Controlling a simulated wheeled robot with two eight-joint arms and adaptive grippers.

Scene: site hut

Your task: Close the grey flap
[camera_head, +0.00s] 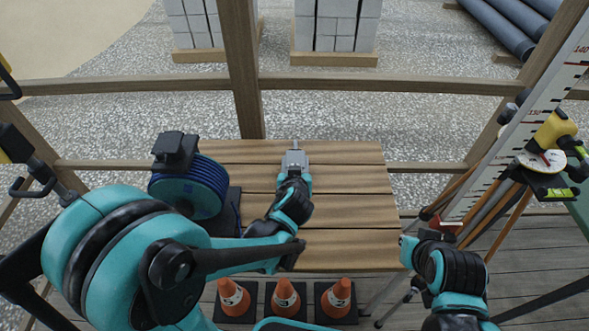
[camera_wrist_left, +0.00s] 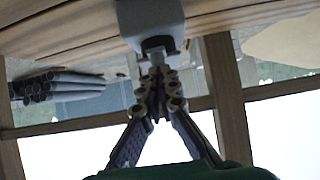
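A small light-grey piece (camera_head: 294,158) with a thin prong shows over the far middle of the wooden table, just beyond my left wrist. I cannot tell whether it is the grey flap or part of my gripper. In the left wrist view, a pale grey housing (camera_wrist_left: 150,17) with a dark underside is just beyond my left gripper (camera_wrist_left: 157,72). Its fingers come together, with no held thing visible. I cannot make out a flap or whether the tips touch the housing. My right arm is low at the right of the table, its gripper (camera_head: 406,249) unclear.
The slatted wooden table (camera_head: 350,215) is mostly bare. A blue cable reel (camera_head: 190,190) stands at its left. Several orange cones (camera_head: 285,298) stand at the near edge. A measuring staff (camera_head: 510,130) and a yellow instrument (camera_head: 552,130) are at the right. Wooden rails (camera_head: 390,84) run behind.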

